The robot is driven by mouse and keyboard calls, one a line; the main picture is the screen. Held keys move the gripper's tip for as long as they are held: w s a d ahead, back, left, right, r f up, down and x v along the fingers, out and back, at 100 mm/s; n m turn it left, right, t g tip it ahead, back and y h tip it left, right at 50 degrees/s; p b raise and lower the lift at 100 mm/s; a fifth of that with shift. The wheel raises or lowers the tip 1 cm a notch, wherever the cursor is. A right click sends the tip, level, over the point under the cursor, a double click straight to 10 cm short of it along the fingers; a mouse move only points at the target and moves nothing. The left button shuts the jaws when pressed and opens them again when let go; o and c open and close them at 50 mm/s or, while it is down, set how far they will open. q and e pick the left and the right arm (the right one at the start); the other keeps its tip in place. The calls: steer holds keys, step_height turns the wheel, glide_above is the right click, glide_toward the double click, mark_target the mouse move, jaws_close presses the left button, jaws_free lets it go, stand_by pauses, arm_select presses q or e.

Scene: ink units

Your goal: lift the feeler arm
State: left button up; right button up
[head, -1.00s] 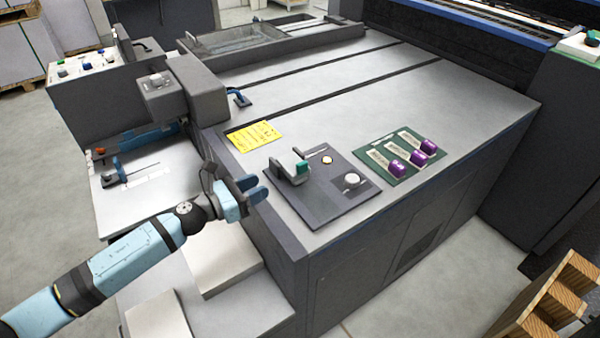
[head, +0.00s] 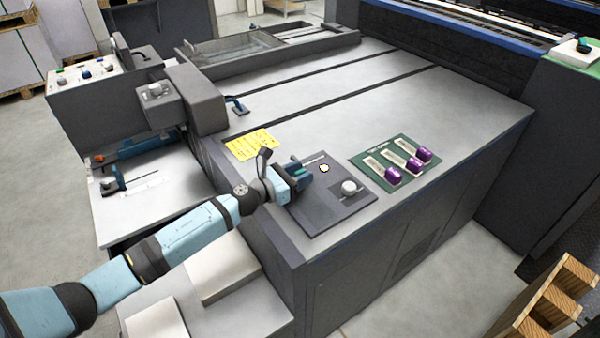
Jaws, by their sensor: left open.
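The feeler arm seems to be the grey lever with a green-teal end on the dark control plate (head: 330,208). My left gripper (head: 303,176) is at this lever and hides most of it. A small green patch shows between the gripper's blue fingers, probably the lever's end (head: 297,169). My left gripper is open; I cannot tell whether its fingers touch the lever. My right gripper is not in view.
A green panel with purple sliders (head: 393,175) lies to the right. A yellow label (head: 249,145) lies behind.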

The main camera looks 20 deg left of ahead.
arm_select(q)
steer(key=shift+c, duration=0.4)
jaws_close()
